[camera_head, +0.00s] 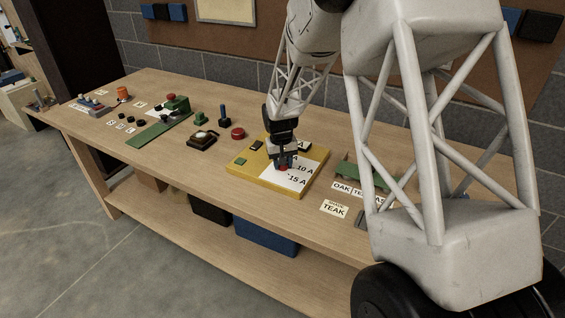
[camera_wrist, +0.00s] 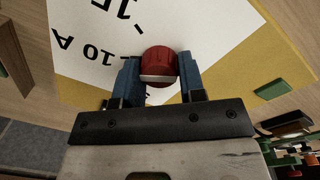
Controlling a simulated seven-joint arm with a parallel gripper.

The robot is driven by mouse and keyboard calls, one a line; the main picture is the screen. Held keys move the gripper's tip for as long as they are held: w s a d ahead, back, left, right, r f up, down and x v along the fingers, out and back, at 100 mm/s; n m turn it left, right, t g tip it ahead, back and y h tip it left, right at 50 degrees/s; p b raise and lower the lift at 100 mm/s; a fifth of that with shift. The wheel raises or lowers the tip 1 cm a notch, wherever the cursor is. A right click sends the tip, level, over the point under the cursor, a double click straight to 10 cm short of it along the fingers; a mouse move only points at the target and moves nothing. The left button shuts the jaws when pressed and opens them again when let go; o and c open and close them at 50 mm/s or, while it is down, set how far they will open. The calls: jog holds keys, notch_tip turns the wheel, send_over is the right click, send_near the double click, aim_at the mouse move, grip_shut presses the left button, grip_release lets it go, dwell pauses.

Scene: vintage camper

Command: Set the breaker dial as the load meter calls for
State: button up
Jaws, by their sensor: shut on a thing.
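The breaker dial is a red ridged knob (camera_wrist: 159,60) with a white line on its side facing my gripper's body. It stands on a white plate (camera_wrist: 200,22) marked "10 A" and "15"; a further label is partly hidden behind my gripper. In the head view, the plate lies on a yellow board (camera_head: 243,178), with "10 A" and "15 A" readable and the dial (camera_head: 284,168) mostly covered. My gripper (camera_wrist: 158,75) is shut on the dial, one blue finger on each side; it also shows in the head view (camera_head: 283,162). I cannot make out a load meter reading.
Wood-name cards (camera_head: 334,209) lie to the right.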

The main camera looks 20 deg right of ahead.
jog(key=o, duration=0.9)
jog(key=shift+o, duration=0.2)
notch_tip(320, 180, up, 7)
jog(key=shift+a+r, duration=0.15)
jog(key=shift+r, duration=0.25)
